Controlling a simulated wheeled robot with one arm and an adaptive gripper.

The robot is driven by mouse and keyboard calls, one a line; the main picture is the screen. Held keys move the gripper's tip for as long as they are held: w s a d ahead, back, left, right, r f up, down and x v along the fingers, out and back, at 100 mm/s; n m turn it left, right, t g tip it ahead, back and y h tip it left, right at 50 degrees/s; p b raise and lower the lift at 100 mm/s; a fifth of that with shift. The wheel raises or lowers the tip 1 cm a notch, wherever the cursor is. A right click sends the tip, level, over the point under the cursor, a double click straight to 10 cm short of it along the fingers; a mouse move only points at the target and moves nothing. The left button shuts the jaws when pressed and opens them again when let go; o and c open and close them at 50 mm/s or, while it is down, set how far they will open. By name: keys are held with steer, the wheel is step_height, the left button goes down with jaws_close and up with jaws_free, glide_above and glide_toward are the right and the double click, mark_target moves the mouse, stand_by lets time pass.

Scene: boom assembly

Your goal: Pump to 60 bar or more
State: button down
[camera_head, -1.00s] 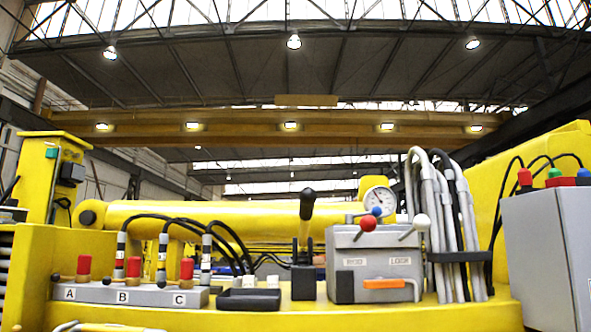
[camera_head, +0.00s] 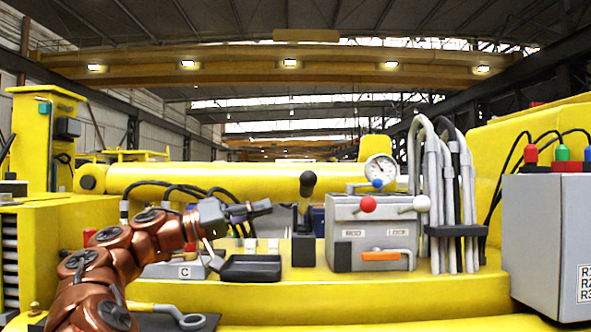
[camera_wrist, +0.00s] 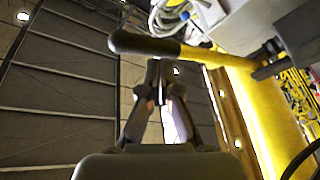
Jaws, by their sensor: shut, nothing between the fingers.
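The hand pump lever (camera_head: 307,185) stands roughly upright with a black grip, on a dark base (camera_head: 303,250) on the yellow deck. My gripper (camera_head: 262,207) is shut and empty, just left of the lever and pointing right towards it. In the wrist view my gripper (camera_wrist: 165,68) has the black lever grip (camera_wrist: 143,43) across and beyond its fingertips; I cannot tell whether they touch. The round pressure gauge (camera_head: 381,169) sits behind the grey valve block (camera_head: 345,228). Its needle and numbers are too small to read.
The valve block carries a red-knobbed lever (camera_head: 368,204), a white-knobbed lever (camera_head: 421,203) and an orange handle (camera_head: 382,256). Grey and black hoses (camera_head: 452,200) rise right of it. A black tray (camera_head: 250,267) lies below my gripper. A grey cabinet (camera_head: 540,235) stands far right.

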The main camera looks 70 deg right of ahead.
step_height(320, 180, up, 6)
steer(key=w+d+m+g+p, duration=0.1)
steer(key=w+m+g+p, duration=0.1)
steer(key=w+m+g, duration=0.1)
steer(key=shift+d+f+m+g, duration=0.2)
steer(key=shift+m+g, duration=0.3)
steer(key=shift+m, duration=0.7)
steer(key=shift+s, duration=0.15)
step_height(320, 180, up, 5)
steer(key=p, duration=0.1)
glide_above(305, 198)
steer(key=w+a, duration=0.2)
steer(key=a, duration=0.1)
steer(key=shift+s+a+f+b, duration=0.2)
steer(key=shift+f+b, duration=0.4)
steer(key=shift+f, duration=0.05)
steer(key=shift+s+a+f+b, duration=0.2)
steer(key=shift+s+f+b, duration=0.05)
steer(key=shift+f+b, duration=0.4)
steer(key=shift+s+a+f+b, duration=0.2)
steer(key=shift+f+b, duration=0.35)
steer(key=shift+f, duration=0.1)
steer(key=shift+f, duration=0.1)
